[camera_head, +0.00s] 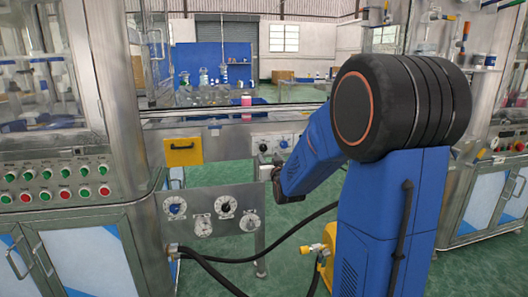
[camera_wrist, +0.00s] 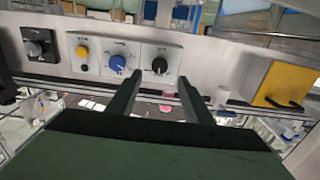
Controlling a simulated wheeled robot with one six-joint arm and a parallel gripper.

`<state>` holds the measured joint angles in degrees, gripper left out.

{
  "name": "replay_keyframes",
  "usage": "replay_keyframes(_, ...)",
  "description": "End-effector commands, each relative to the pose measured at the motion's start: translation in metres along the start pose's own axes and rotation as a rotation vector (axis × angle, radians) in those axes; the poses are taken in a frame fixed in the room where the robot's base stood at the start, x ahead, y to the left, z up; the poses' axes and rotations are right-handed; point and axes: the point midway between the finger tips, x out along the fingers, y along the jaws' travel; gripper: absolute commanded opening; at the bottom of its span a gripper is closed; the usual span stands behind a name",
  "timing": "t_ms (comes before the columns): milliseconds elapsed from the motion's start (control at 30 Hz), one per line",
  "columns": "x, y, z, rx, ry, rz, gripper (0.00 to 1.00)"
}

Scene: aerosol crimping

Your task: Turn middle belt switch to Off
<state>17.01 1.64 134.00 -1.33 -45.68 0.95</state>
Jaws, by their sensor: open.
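A grey switch panel on the metal rail carries a blue knob (camera_wrist: 117,63) and a black knob (camera_wrist: 159,65), each on a pale plate, in the wrist view. I cannot read the labels, so I cannot tell which is the middle belt switch. My gripper (camera_wrist: 160,78) is open, with its two dark fingers pointing at the panel. The black knob shows between the fingertips, and the blue knob lies just left of them. I see no contact with either knob. In the head view, the blue knob (camera_head: 284,143) and black knob (camera_head: 263,147) sit near my gripper (camera_head: 266,165).
A yellow button (camera_wrist: 82,51) and a black rotary switch (camera_wrist: 33,49) lie farther left in the wrist view. A yellow box with a handle (camera_wrist: 284,84) projects at right. In the head view, a lower panel with several dials (camera_head: 213,228) and black hoses (camera_head: 290,232) lies below.

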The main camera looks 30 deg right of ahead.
Motion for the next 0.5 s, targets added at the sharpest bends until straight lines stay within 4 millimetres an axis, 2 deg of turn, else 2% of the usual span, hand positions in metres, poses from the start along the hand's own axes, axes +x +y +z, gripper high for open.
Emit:
replay_keyframes(300,0.055,0.000,0.000,0.000,-0.001,0.000,0.46)
replay_keyframes(500,0.079,0.000,0.000,0.000,-0.001,0.000,0.46)
